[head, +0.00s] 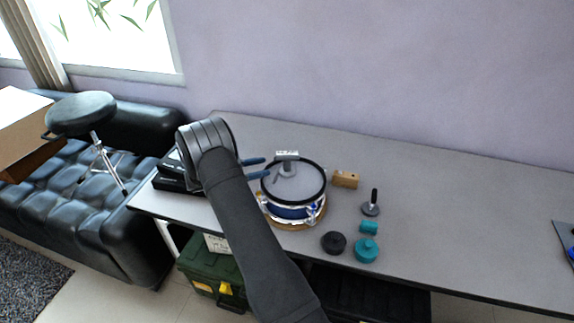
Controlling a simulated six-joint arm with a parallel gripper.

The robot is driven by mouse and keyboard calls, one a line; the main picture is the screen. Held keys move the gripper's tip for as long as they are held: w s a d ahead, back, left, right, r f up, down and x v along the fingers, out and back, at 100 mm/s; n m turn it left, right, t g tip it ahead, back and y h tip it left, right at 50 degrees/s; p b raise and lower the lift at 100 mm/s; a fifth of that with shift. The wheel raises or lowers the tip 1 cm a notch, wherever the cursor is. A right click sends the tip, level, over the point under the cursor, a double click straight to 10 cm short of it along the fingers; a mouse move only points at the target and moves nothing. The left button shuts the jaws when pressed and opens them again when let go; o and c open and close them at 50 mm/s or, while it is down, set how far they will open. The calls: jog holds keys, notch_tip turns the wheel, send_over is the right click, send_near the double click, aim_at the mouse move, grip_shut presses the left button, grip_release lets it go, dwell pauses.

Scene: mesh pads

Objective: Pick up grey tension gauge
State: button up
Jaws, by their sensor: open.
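My gripper (267,167) is open and empty at the drum's left side. Its two dark blue fingers point right toward the grey object, with a gap between them. Their tips appear just left of the object, but I cannot tell their height above the drum head.
Right of the drum are a wooden block (345,179), a dark-handled grey tool (371,207), a small teal piece (368,228), a teal round item (366,251) and a black round item (334,243).

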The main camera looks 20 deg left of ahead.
aim_at(288, 163)
jog(key=x, duration=0.4)
jog(key=shift+w+d, duration=0.1)
jog(key=shift+d, duration=0.15)
jog(key=shift+s+x, duration=0.2)
jog(key=shift+x, duration=2.4)
jog(key=shift+d, duration=0.15)
grip_shut()
